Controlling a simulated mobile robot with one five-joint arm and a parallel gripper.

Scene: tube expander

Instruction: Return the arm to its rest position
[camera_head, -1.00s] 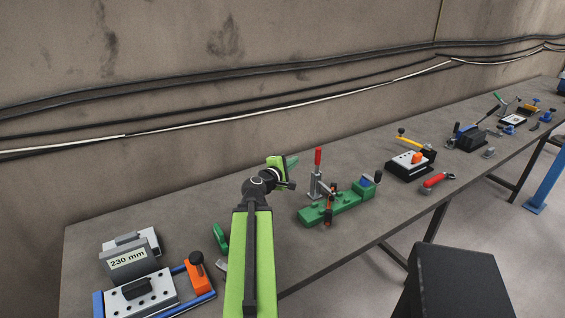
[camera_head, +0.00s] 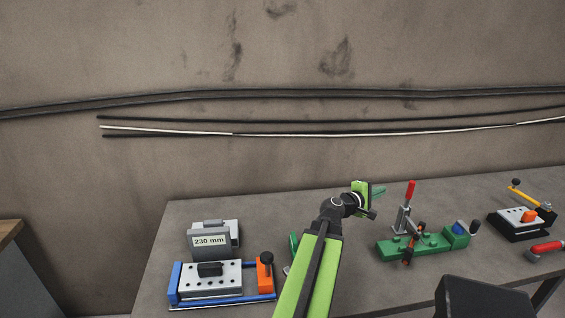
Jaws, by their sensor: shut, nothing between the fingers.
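My green and black arm reaches up from the bottom middle over the bench. My gripper (camera_head: 376,192) is at its end, small and partly turned away. It is shut with nothing visible in it. It is above the bench, left of a green fixture (camera_head: 418,246) with a red-handled toggle clamp (camera_head: 404,208), and apart from it.
A grey and blue fixture with a 230 mm sign (camera_head: 209,241) and an orange block (camera_head: 265,277) stands left on the bench (camera_head: 290,205). A black fixture with a yellow lever (camera_head: 524,197) and a red-handled tool (camera_head: 545,249) lie right. A dark box (camera_head: 485,298) is in front.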

